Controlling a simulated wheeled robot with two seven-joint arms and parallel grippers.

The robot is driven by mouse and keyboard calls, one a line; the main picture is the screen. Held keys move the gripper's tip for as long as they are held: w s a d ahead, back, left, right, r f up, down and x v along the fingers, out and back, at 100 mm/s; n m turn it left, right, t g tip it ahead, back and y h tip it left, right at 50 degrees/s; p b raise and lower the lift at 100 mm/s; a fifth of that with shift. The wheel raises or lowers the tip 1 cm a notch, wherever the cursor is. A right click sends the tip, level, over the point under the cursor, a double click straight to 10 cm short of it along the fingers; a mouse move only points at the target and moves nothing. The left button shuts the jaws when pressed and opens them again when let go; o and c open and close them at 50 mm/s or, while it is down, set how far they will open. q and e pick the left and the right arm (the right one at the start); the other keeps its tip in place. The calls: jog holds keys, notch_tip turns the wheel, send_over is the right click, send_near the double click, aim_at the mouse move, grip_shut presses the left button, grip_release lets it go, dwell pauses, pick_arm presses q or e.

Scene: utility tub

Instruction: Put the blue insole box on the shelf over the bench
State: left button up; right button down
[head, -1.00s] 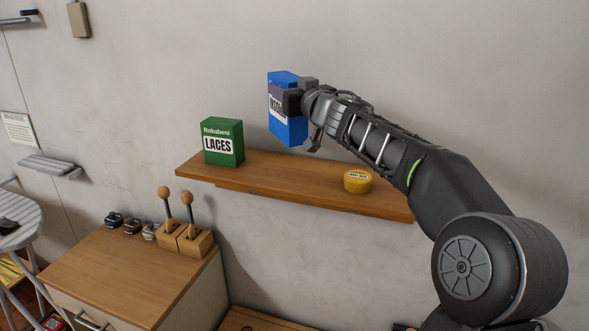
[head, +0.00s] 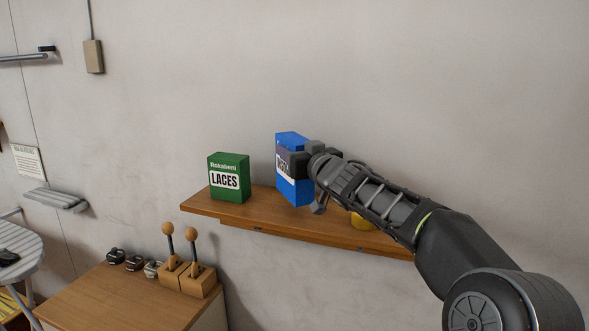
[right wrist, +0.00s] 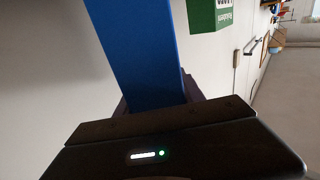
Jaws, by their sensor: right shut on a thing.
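The blue insole box (head: 291,186) is upright in my right gripper (head: 301,163), which is shut on it. Its lower end is at the level of the wooden shelf (head: 232,213), to the right of the green laces box; I cannot tell whether it touches the board. In the right wrist view the blue box (right wrist: 135,50) rises from between the jaws, its lower part hidden by the gripper. My left gripper is not in view.
The green laces box (head: 229,178) stands on the shelf's left part. A yellow tin (head: 362,221) on the right part is mostly hidden by my right arm. Below are a wooden bench top (head: 120,298) and two wooden-knobbed levers (head: 181,262).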

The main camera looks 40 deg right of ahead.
jog(key=shift+f+b, duration=1.4)
jog(key=shift+f, duration=0.45)
jog(key=shift+f, duration=0.15)
jog(key=c, duration=0.7)
grip_release()
jog(key=shift+r, duration=0.25)
jog(key=s, duration=0.4)
jog(key=s+a, duration=0.1)
jog(key=s, duration=0.3)
jog(key=s+a, duration=0.1)
jog(key=s, duration=0.2)
jog(key=shift+s+a+f, duration=0.1)
jog(key=shift+s, duration=0.3)
